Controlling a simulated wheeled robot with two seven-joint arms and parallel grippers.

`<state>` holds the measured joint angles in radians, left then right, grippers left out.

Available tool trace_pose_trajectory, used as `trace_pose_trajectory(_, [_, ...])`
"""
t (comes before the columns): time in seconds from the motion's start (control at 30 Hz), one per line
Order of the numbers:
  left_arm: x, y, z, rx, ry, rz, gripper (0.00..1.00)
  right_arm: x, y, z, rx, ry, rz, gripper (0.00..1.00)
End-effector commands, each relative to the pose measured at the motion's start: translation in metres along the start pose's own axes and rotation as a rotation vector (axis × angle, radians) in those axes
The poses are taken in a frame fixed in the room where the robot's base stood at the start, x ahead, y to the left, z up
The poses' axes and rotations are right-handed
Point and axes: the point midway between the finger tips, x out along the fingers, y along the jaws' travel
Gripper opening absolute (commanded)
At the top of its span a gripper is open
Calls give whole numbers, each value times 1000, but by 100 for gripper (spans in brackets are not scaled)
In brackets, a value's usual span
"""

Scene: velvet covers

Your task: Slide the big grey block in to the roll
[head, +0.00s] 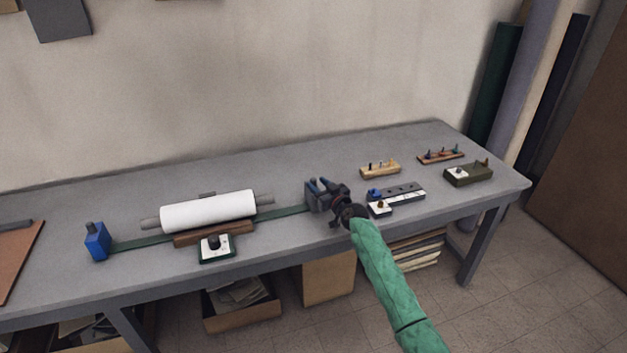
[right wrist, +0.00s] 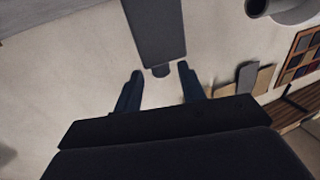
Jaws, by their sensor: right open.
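The big grey block (head: 316,200) stands on the table at the right end of a green strip, apart from the roll. The white roll (head: 208,212) lies to its left on a grey shaft. In the right wrist view my fingers (right wrist: 160,85) are apart. A grey bar-like piece with a dark stub reaches down toward the gap between them; I cannot tell if it is part of the block. My left gripper is not in view.
A blue block (head: 97,240) stands at the strip's left end. A brown bar and a small dial box (head: 215,248) sit in front of the roll. Right of my gripper are a grey box with white panels (head: 398,194) and several small peg boards (head: 380,169).

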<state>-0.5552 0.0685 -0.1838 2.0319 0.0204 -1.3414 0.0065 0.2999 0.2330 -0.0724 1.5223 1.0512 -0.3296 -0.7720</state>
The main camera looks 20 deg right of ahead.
Motion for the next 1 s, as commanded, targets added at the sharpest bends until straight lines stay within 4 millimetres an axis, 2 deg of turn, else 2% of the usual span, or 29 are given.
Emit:
trace_pose_trajectory(0.1, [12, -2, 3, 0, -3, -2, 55, 16, 0, -1, 1, -1, -1, 40])
trace_pose_trajectory(0.23, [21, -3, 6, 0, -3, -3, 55, 27, 0, 0, 0, -2, -1, 40])
trace_pose_trajectory(0.63, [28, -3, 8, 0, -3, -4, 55, 33, -1, 1, 0, -1, -1, 40])
trace_pose_trajectory(0.67, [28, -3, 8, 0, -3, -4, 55, 33, -1, 1, 0, -1, -1, 36])
trace_pose_trajectory(0.83, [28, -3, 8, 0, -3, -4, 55, 33, -1, 1, 0, -2, -1, 3])
trace_pose_trajectory(0.87, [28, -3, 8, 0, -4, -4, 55, 33, -1, 1, 0, -2, -1, 0])
trace_pose_trajectory(1.0, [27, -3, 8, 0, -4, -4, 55, 33, -1, 1, 0, -2, -1, 0])
